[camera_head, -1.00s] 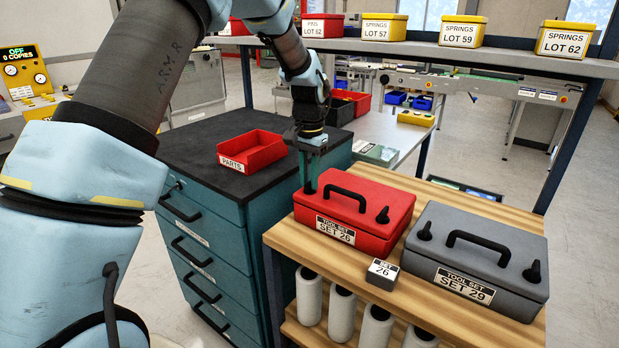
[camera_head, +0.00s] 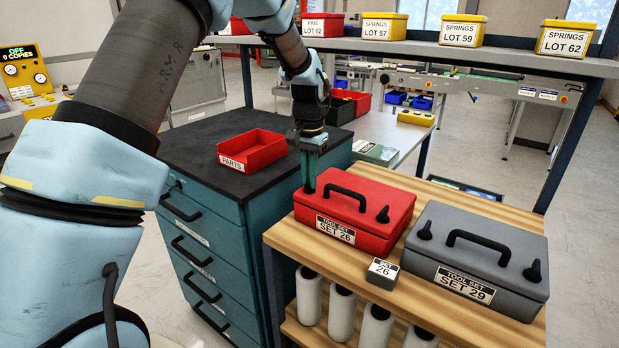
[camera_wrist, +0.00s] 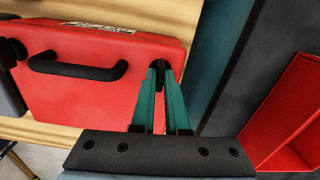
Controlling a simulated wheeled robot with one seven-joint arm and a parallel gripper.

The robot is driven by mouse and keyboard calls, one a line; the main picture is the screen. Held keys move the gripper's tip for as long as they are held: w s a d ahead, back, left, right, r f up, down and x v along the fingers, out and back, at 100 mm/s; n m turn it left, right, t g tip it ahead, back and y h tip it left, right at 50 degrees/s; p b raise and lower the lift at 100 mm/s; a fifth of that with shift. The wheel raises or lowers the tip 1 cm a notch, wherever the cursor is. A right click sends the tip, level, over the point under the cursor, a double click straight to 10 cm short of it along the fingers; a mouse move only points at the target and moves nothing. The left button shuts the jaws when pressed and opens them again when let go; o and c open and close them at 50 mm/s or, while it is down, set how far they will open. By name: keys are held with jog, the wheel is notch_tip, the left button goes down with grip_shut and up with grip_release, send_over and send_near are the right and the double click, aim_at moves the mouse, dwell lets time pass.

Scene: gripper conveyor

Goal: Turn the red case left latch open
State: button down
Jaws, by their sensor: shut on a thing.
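The red case (camera_head: 374,230) labelled "TOOL SET SET 26" sits on the wooden bench top, with a black handle (camera_head: 347,196) on its lid. Its left latch (camera_wrist: 157,66) is a dark knob at the case's edge, between my fingertips in the wrist view. My gripper (camera_head: 309,185) points down at the left end of the case and is shut on that latch. In the head view my fingers mostly hide the left latch. The right latch (camera_head: 383,214) stands free on the lid. The red case also shows in the wrist view (camera_wrist: 90,105).
A grey case (camera_head: 490,250) labelled "SET 29" stands right of the red one. A small "SET 26" block (camera_head: 382,273) lies in front. A red parts bin (camera_head: 252,150) sits on the dark cabinet top at left. A shelf (camera_head: 420,50) with yellow boxes runs behind.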

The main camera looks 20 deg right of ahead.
jog(key=n, duration=0.8)
jog(key=shift+n, duration=0.3)
jog(key=n, duration=0.4)
jog(key=shift+n, duration=0.3)
jog(key=shift+n+p, duration=0.55)
jog(key=shift+n, duration=1.35)
jog(key=c, duration=0.9)
grip_release()
jog(key=shift+r, duration=0.1)
